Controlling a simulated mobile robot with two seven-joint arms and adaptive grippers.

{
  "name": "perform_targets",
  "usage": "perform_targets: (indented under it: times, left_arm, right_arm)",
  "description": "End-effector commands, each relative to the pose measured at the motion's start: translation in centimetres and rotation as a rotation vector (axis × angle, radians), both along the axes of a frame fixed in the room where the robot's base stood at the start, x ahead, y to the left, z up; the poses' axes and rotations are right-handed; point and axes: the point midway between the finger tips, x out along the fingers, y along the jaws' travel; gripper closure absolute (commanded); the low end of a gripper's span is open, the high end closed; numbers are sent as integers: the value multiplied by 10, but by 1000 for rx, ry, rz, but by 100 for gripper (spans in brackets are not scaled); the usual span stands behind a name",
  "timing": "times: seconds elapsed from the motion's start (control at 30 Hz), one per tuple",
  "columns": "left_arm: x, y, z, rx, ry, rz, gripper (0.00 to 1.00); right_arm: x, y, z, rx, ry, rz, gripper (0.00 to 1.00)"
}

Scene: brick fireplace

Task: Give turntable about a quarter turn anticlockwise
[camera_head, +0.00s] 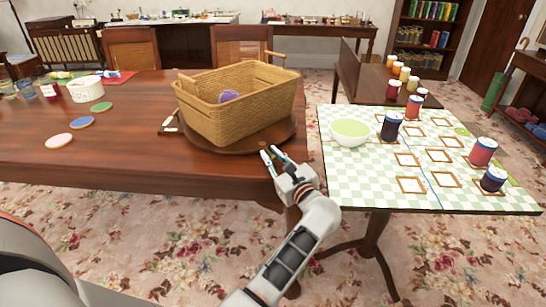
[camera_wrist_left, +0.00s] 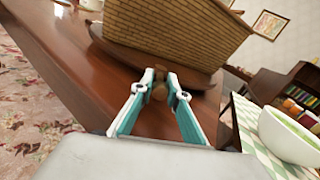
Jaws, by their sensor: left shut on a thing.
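The turntable (camera_head: 228,147) is a round dark wooden disc on the brown table. A woven basket (camera_head: 240,117) stands on it and hides most of its top. In the left wrist view the turntable (camera_wrist_left: 203,80) shows as a rim under the basket (camera_wrist_left: 170,35). My left gripper (camera_head: 270,155) is at the near right edge of the turntable. In the left wrist view its fingers (camera_wrist_left: 160,82) are shut on a small brown wooden knob (camera_wrist_left: 159,92) at the rim. My right gripper is not in view.
A purple ball (camera_head: 228,96) lies in the basket. A checked side table (camera_head: 350,165) stands close on the right with a green-filled bowl (camera_head: 350,131) and several jars. Coloured discs (camera_head: 81,122) and a white tub (camera_head: 86,90) are on the left; the table front is clear.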

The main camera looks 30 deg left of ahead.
Motion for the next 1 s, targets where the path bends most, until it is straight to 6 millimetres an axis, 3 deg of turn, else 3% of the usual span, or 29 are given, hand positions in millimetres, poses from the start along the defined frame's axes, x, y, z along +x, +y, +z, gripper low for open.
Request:
perform_targets:
  times: [0.27,0.3,0.37,1.0]
  left_arm:
    - [0,0,-1,-1,1,1,100]
    - [0,0,-1,-1,1,1,80]
    - [0,0,-1,-1,1,1,67]
    - [0,0,3,1,-3,-17,67]
  right_arm:
    - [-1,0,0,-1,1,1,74]
    - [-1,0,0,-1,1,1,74]
    - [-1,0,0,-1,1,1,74]
    - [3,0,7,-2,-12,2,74]
